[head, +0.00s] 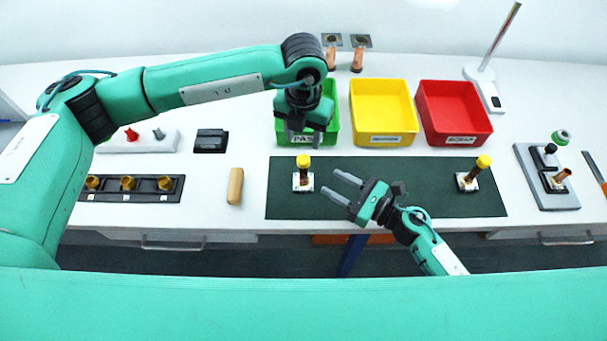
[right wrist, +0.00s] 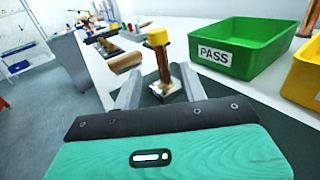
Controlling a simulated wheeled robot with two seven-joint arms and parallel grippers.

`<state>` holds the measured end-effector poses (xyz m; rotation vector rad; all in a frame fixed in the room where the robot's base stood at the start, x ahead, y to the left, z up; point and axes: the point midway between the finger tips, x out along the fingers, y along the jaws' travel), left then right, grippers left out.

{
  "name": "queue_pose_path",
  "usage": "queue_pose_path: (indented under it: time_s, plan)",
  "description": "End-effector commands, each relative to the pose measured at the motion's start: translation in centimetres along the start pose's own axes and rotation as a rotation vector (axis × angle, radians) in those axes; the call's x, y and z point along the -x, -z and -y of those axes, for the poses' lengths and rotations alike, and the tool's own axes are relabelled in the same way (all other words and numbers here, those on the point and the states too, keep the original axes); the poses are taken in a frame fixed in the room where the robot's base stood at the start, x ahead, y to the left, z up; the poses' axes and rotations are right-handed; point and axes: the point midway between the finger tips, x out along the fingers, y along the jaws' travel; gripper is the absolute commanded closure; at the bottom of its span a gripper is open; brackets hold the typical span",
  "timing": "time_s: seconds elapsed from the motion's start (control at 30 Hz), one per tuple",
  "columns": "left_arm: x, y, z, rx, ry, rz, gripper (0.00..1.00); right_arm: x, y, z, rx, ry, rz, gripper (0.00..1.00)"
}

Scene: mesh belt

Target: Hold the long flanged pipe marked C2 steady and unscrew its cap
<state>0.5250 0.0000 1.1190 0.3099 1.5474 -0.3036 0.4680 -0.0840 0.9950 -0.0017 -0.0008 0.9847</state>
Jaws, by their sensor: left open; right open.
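Two upright copper-coloured pipes with yellow caps stand on white square bases on the dark green mat (head: 390,200). The left pipe (head: 303,176) has its yellow cap (head: 303,161) on top; the other pipe (head: 471,177) stands at the mat's right side. I cannot read a C2 mark on either. My right gripper (head: 334,184) is open and empty, pointing left at the left pipe from a short distance. In the right wrist view that pipe (right wrist: 163,68) shows beyond and between the open fingers. My left gripper (head: 305,138) is open, pointing down above and behind the left pipe.
A green PASS bin (head: 331,134), a yellow bin (head: 383,112) and a red bin (head: 455,112) stand behind the mat. A wooden block (head: 235,187) and a black rack of brass parts (head: 145,188) lie left. A grey fixture (head: 548,178) stands right. The mat's middle right is clear.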

Motion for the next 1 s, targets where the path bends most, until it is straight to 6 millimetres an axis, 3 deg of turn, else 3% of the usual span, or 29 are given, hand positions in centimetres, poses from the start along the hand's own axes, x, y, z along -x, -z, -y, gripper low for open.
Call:
queue_pose_path:
  time_s: [0.3,0.5,0.93,1.0]
  plan:
    - [0.0,0.0,0.1,-0.001,0.003,0.000,0.54,-6.4,-0.1,0.1,0.000,0.001,0.002,0.57]
    - [0.0,0.0,0.1,-0.001,0.003,-0.001,0.54,-9.0,0.0,0.1,-0.001,0.002,0.001,0.57]
    - [0.0,0.0,0.1,-0.002,0.004,-0.001,0.54,-10.0,0.0,0.0,-0.002,0.002,0.000,0.57]
    - [0.0,0.0,0.1,-0.002,0.004,-0.001,0.54,-10.0,0.0,0.0,-0.002,0.002,0.000,0.67]
